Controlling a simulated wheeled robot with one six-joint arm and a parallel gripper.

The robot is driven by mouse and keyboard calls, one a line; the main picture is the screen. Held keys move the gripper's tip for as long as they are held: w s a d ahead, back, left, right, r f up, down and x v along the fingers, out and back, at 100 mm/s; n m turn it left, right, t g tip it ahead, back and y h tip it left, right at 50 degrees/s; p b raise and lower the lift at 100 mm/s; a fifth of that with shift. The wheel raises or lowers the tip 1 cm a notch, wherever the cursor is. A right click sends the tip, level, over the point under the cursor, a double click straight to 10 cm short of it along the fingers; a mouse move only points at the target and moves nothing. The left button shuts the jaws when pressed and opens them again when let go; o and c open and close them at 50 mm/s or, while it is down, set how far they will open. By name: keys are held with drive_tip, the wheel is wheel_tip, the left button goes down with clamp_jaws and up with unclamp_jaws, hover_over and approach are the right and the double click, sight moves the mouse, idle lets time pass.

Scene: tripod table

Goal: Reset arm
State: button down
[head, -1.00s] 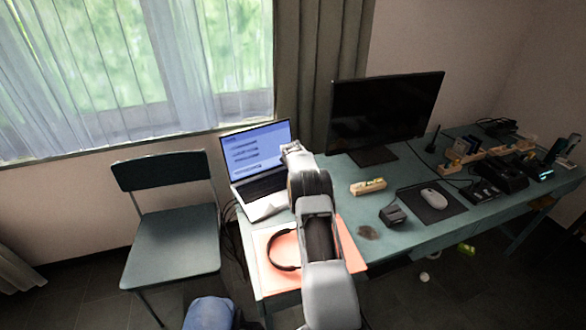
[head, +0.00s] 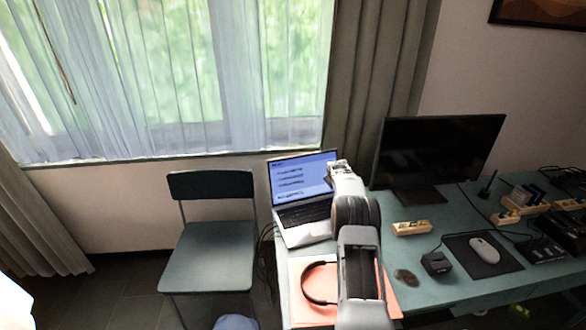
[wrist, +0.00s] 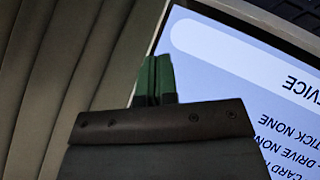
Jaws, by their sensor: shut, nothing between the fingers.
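My arm reaches forward over the left end of the desk in the head view. My gripper (head: 338,168) is at its far end, in front of the right edge of the open laptop (head: 303,178). In the wrist view the green fingertips of my gripper (wrist: 156,80) are together with nothing between them. The laptop screen (wrist: 250,80) fills the right side of that view, with text upside down. I cannot tell how far the fingertips are from the screen.
A black monitor (head: 437,150) stands right of my arm. An orange pad with headphones (head: 322,283) lies beside my arm. A mouse (head: 484,250), a wooden block (head: 411,228) and a power strip (head: 545,250) are on the desk (head: 460,208). A chair (head: 210,255) stands left.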

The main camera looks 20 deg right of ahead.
drive_tip(key=s+a+r+m+g+y+p, duration=0.1)
drive_tip(key=s+a+r+y, duration=0.1)
drive_tip(key=s+a+r, duration=0.75)
drive_tip(key=s+a+r+g+y, duration=0.1)
drive_tip(key=s+a+r, duration=0.55)
drive_tip(key=a, duration=0.55)
drive_tip(key=s+a+f+g+y, duration=0.1)
drive_tip(key=s+a, duration=0.5)
drive_tip(key=s, duration=0.7)
drive_tip(key=s+a+m+g+y, duration=0.1)
drive_tip(key=s+a, duration=0.6)
drive_tip(key=s, duration=0.6)
drive_tip(key=shift+f+p, duration=0.35)
drive_tip(key=shift+p, duration=0.1)
drive_tip(key=shift+a, duration=0.15)
